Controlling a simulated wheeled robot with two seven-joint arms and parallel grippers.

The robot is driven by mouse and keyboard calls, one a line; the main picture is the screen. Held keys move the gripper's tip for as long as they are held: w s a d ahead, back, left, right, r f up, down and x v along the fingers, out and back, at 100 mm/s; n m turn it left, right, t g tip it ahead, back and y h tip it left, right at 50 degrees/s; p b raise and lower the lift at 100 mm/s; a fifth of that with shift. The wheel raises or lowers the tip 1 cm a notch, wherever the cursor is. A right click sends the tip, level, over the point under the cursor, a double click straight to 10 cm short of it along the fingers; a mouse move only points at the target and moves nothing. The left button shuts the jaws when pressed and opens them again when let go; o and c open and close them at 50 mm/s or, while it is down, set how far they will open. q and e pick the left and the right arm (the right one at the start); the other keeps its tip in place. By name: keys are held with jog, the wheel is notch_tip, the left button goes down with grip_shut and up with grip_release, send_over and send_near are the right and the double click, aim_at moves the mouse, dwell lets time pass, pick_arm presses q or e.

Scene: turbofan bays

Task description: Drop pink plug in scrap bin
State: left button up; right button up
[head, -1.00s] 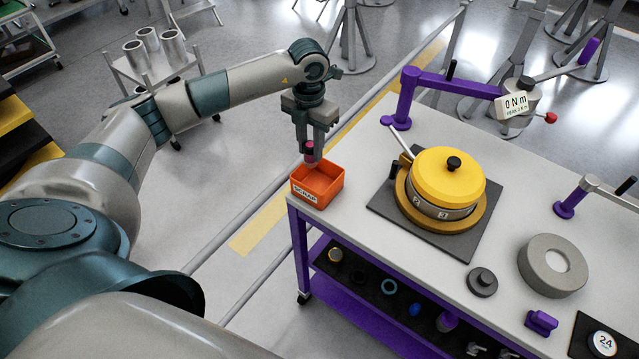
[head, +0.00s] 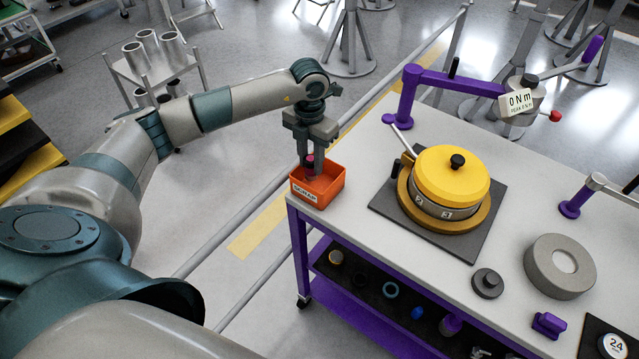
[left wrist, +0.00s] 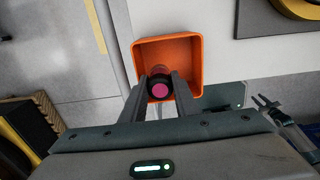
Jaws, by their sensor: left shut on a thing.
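The orange scrap bin (head: 318,192) stands at the near left corner of the white bench top, with a SCRAP label on its front. My left gripper (head: 308,170) points down over the bin, its fingertips at about the rim. It is shut on the pink plug (head: 309,161), which shows between the fingers. In the left wrist view the plug's pink end (left wrist: 160,90) sits between the two fingers, with the bin (left wrist: 190,48) open behind it. The plug's lower end is partly hidden by the fingers. My right gripper is not in view.
A yellow-capped round fixture (head: 448,178) sits on a dark mat right of the bin. A purple arm (head: 440,83) with a torque display (head: 518,101) stands behind it. A grey ring (head: 556,266) lies further right. The lower shelf (head: 375,285) holds small parts.

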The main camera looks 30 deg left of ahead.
pick_arm(q)
jog(key=o, duration=1.2)
jog(key=shift+r, duration=0.2)
jog(key=shift+w+r+b, duration=0.1)
jog(key=shift+r+b, duration=0.35)
jog(key=shift+r, duration=0.15)
jog(key=shift+r+b, duration=2.3)
jog(key=shift+r, duration=5.6)
